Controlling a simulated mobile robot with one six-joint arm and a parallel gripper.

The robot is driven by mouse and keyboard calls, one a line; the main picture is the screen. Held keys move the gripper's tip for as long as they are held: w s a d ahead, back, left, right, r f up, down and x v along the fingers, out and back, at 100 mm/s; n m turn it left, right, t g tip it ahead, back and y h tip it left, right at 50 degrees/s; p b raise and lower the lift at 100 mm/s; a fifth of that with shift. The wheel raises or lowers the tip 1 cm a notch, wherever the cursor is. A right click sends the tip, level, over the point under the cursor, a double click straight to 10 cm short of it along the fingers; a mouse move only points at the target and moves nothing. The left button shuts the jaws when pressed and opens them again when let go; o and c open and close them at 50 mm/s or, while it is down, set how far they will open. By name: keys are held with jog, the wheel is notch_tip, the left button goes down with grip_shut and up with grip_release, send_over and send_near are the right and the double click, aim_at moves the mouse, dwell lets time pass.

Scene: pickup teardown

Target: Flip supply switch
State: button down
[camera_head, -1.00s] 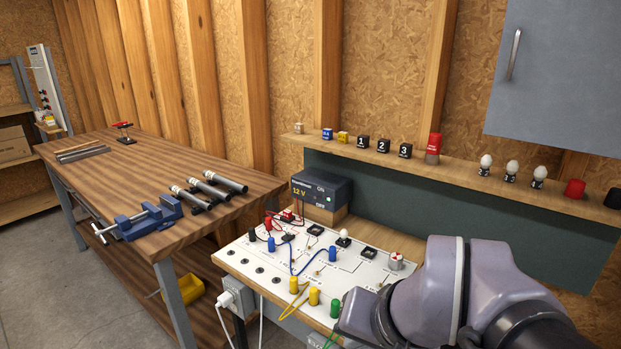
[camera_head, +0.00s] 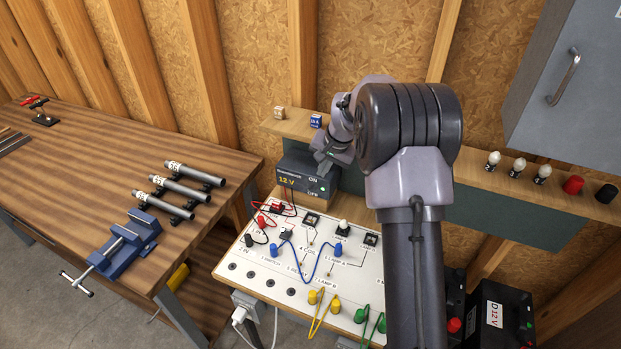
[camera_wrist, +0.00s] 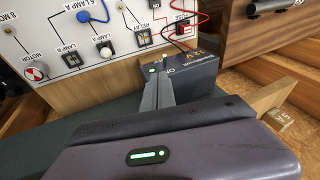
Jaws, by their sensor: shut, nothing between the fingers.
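The supply, a dark box marked 12 V with ON and OFF labels (camera_head: 292,182), stands at the back left of the white circuit board (camera_head: 262,268). A small green light (camera_head: 322,189) shows on its front. My gripper (camera_head: 323,168) is shut and empty, with its fingertips close to the front of the supply near the ON label. In the wrist view, the shut fingers (camera_wrist: 158,88) reach toward the supply (camera_wrist: 196,74) and cover part of its face.
Red, black, blue, yellow and green leads are plugged into the board. A shelf (camera_head: 272,126) with small blocks and bulbs runs behind the supply. A bench (camera_head: 110,170) with a blue vise (camera_head: 122,246) and pipes is at left. Black batteries (camera_head: 500,315) stand at lower right.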

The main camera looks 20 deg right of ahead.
aim_at(311, 189)
jog(key=b+x, duration=0.1)
jog(key=x, duration=0.9)
jog(key=shift+b, duration=0.3)
jog(key=shift+w+a+f, duration=0.1)
